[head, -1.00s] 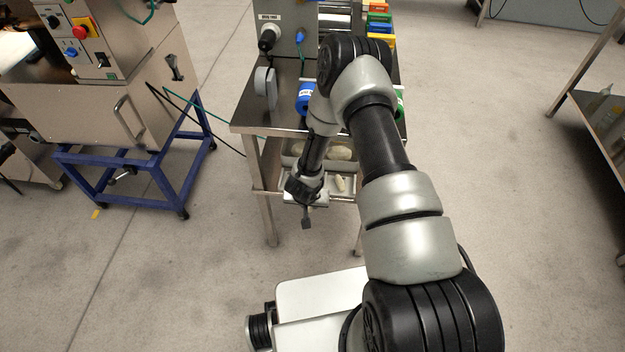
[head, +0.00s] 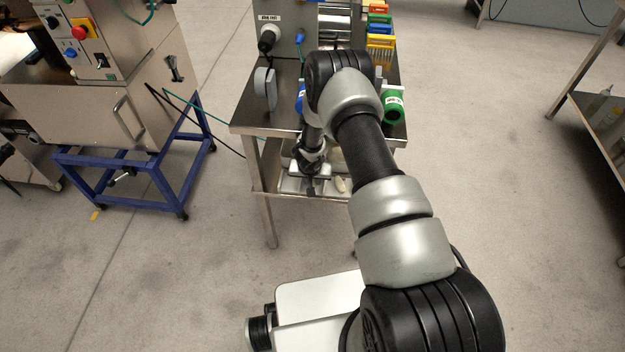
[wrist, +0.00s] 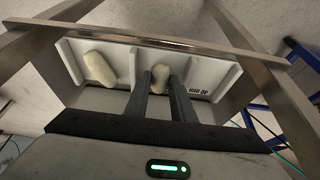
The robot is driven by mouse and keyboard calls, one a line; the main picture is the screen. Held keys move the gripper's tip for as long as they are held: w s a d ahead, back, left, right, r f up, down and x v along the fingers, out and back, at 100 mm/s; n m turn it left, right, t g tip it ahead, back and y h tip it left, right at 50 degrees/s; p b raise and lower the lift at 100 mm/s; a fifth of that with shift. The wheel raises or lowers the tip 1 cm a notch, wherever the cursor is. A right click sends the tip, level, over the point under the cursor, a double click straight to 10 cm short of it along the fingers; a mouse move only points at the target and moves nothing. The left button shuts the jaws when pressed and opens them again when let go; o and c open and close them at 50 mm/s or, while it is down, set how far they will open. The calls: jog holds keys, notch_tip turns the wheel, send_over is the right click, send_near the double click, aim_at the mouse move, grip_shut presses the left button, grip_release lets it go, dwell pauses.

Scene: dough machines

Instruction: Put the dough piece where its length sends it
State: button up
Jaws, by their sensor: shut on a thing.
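My gripper (head: 311,189) is low at the front of the steel table, over a light tray (head: 291,185) on the lower level. In the wrist view my gripper (wrist: 161,84) is shut on a pale dough piece (wrist: 160,73), over the tray's middle compartment. I cannot tell whether this piece touches the tray floor. The tray (wrist: 208,73) has raised dividers and a small, upside-down mm label at its right. A second, longer-looking dough piece (wrist: 97,69) lies in the left compartment; it also shows in the head view (head: 340,184). My arm hides part of the tray there.
The steel table (head: 262,117) carries a grey machine (head: 285,35), a green cylinder (head: 394,107) and a partly hidden blue one (head: 300,97). A machine on a blue frame (head: 170,190) stands left.

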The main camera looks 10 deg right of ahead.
jog(key=shift+f, duration=0.25)
jog(key=o, duration=1)
jog(key=shift+r, duration=0.1)
jog(key=shift+r, duration=0.35)
jog(key=shift+p+v, duration=0.75)
jog(key=shift+v, duration=2.8)
